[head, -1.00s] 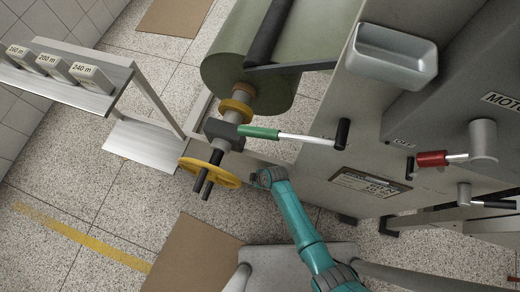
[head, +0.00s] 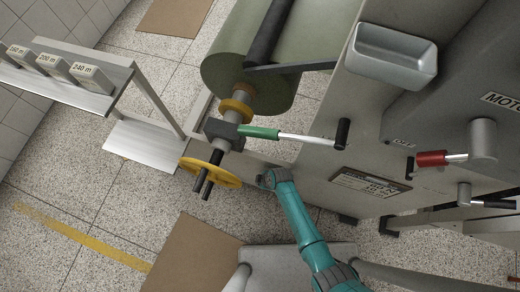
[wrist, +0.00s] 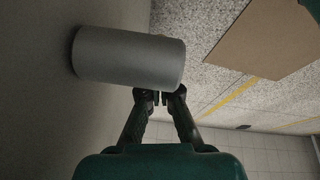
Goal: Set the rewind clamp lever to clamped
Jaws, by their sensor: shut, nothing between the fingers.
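A lever with a green grip (head: 259,133) and a pale metal rod runs left from a black hub (head: 342,134) on the grey machine. Its grip end is beside the dark block (head: 223,130) on the roll's shaft. Its label is not readable, so I cannot tell its marked position. The end of my arm (head: 268,179) is below the lever and right of the yellow handwheel (head: 208,171); the fingers are hidden in the head view. In the wrist view my gripper (wrist: 167,94) is shut and empty, close to a plain grey cylinder (wrist: 128,56); contact is unclear.
A red-handled lever (head: 432,158) and a black-handled lever (head: 490,204) are on the machine at right. A grey tray (head: 392,55) is above. The green paper roll (head: 225,60) is up left. A shelf with labelled blocks (head: 90,76) stands left. Floor lies open below the handwheel.

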